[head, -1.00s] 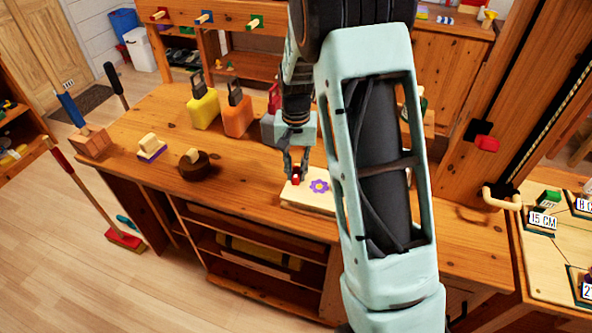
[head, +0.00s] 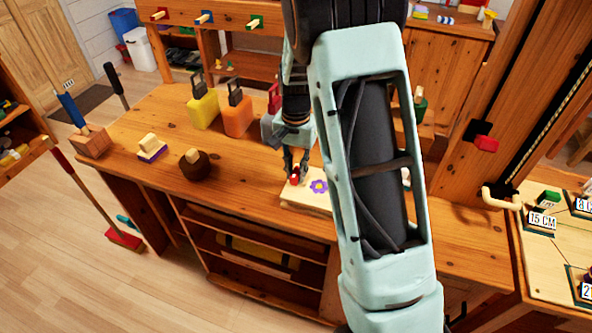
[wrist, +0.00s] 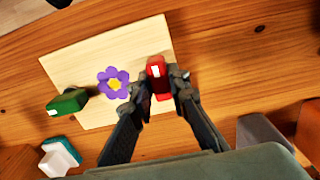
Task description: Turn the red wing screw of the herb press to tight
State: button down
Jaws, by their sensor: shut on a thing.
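The herb press (head: 297,200) is a pale wooden board with a purple flower, lying on the wooden bench. In the wrist view, the press (wrist: 70,65) shows its flower in the middle, the red wing screw (wrist: 157,72) to the right and a green wing screw (wrist: 67,103) to the left. The red screw has a white mark on top. My gripper (wrist: 161,77) is shut on the red wing screw, one finger on each side. In the head view, my gripper (head: 299,172) reaches down to the red screw (head: 294,180); my arm hides the right part of the press.
A round brown block (head: 195,167) and a small brush (head: 152,150) stand on the bench left of the press. Yellow (head: 204,108) and orange (head: 237,118) bottle-like things stand behind.

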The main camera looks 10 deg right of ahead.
aim_at(296, 171)
jog(key=c, duration=1.8)
grip_release()
jog(key=shift+c, duration=0.2)
notch_tip(296, 171, up, 12)
